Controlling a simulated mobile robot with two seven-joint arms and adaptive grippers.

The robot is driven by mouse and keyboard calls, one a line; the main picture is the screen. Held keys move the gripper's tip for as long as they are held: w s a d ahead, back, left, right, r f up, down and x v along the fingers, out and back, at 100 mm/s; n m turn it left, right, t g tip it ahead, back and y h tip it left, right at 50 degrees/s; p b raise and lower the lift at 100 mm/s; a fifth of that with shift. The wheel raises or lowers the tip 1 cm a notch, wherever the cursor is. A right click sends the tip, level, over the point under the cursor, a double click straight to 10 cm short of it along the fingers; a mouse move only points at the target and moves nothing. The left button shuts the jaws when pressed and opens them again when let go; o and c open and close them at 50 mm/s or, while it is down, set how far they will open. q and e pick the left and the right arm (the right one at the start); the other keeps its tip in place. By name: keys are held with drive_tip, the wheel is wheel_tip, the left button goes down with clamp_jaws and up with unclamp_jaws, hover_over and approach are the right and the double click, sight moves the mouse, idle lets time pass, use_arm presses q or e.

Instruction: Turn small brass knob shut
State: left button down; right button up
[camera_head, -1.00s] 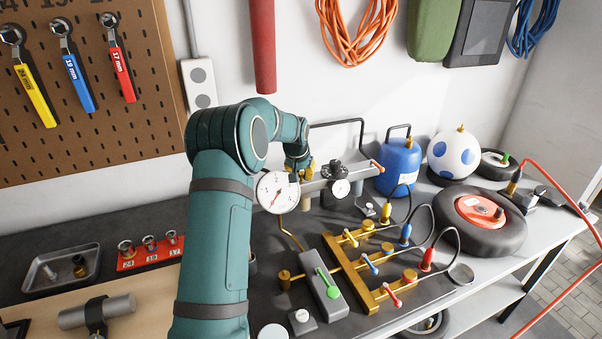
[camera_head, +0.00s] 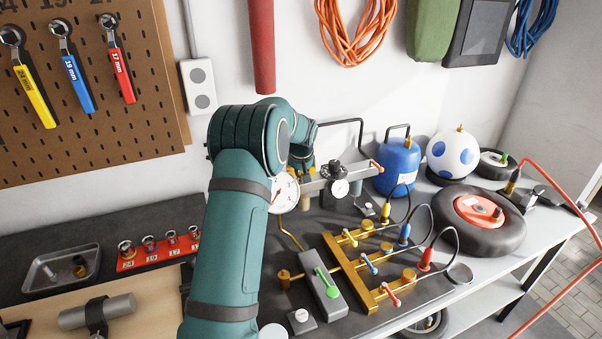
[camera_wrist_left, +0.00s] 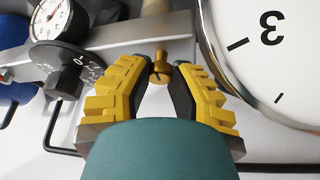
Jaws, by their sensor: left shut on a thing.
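The small brass knob (camera_wrist_left: 160,70) sits on a brass stem below a grey metal bar in the left wrist view. My left gripper (camera_wrist_left: 162,75) has its yellow-and-black fingers on either side of the knob and is shut on it. In the head view my left arm covers most of this gripper (camera_head: 303,168) and hides the knob. A large white dial gauge (camera_head: 287,194) is partly hidden behind my arm; its face also fills the right of the wrist view (camera_wrist_left: 270,50). My right gripper is not in view.
A black regulator with a small gauge (camera_head: 340,188) stands right of the gripper. A blue tank (camera_head: 398,168) is beyond it. In front lies a brass manifold (camera_head: 340,262) with coloured levers and hoses. A green-handled valve block (camera_head: 325,292) is beside it.

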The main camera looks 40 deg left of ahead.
use_arm(q)
drive_tip(key=c, duration=0.7)
unclamp_jaws()
drive_tip(key=shift+f, duration=0.1)
drive_tip(key=shift+c, duration=0.2)
drive_tip(key=v, duration=1.2)
